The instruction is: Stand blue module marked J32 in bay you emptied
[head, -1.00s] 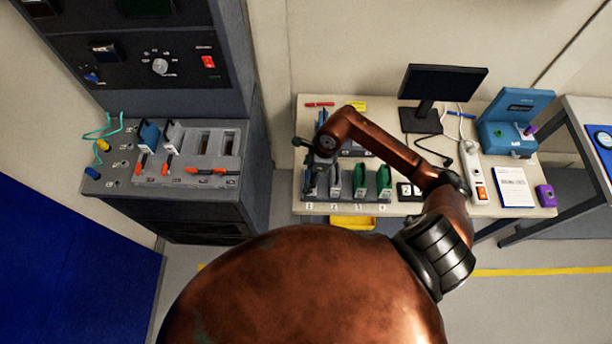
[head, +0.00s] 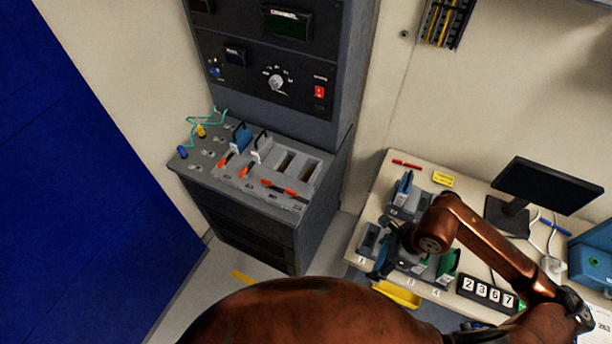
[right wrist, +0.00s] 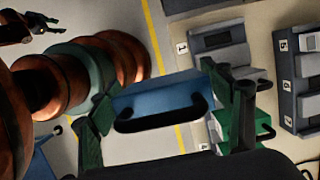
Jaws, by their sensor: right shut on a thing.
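My right gripper (head: 385,262) is over the front of the desk, low by the numbered stands. In the right wrist view its green-tipped fingers (right wrist: 165,115) are shut on a blue module (right wrist: 155,103) with a black handle. I cannot read its marking. In the head view the arm largely hides it. The grey console (head: 237,193) has several bays: a blue module (head: 241,140) and a grey-white module (head: 261,149) stand in the left ones. Two bays (head: 285,162) to their right look empty. My left gripper (right wrist: 28,27) shows at the right wrist view's edge, its opening unclear.
Stand 1 (head: 369,240) looks empty. A green module (head: 447,265) stands farther right. Another blue module (head: 403,187) stands in the rear rack. Orange levers (head: 285,190) line the console front. A yellow tray (head: 398,293) is below the desk edge. A monitor (head: 547,187) stands at right.

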